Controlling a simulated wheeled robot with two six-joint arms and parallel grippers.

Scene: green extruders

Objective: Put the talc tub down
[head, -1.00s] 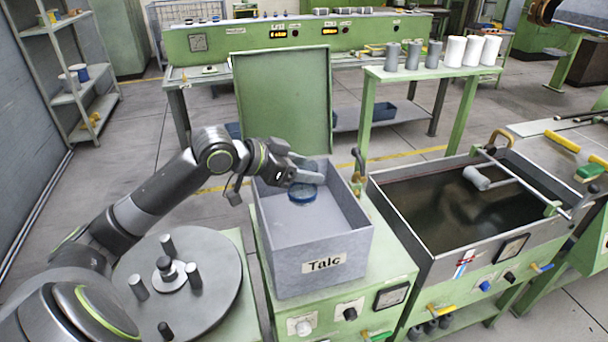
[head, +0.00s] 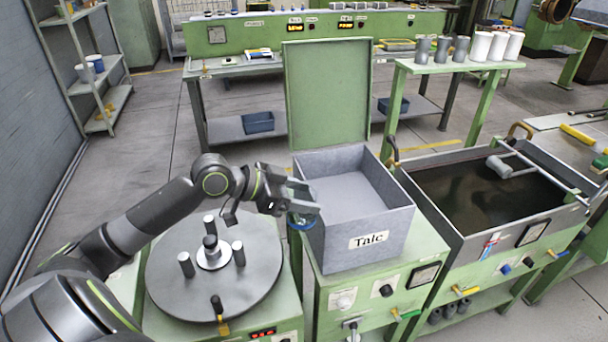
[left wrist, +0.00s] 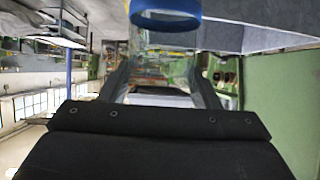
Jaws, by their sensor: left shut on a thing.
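My left gripper (head: 302,198) is shut on a small clear tub with a blue band (head: 302,223), which I take to be the talc tub. It holds the tub at the left wall of the grey box labelled Talc (head: 368,240), and the tub overlaps that wall in the head view. The fingers hide part of the tub. In the left wrist view the blue band (left wrist: 165,14) and the clear body (left wrist: 165,42) show between the fingers. My right gripper is not in view.
A round dark turntable (head: 175,285) with several upright pegs stands left of the box. A green lid (head: 327,95) stands up behind the box. A tank of dark liquid (head: 480,195) is on the right. Grey and white cylinders stand on a green shelf (head: 455,66).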

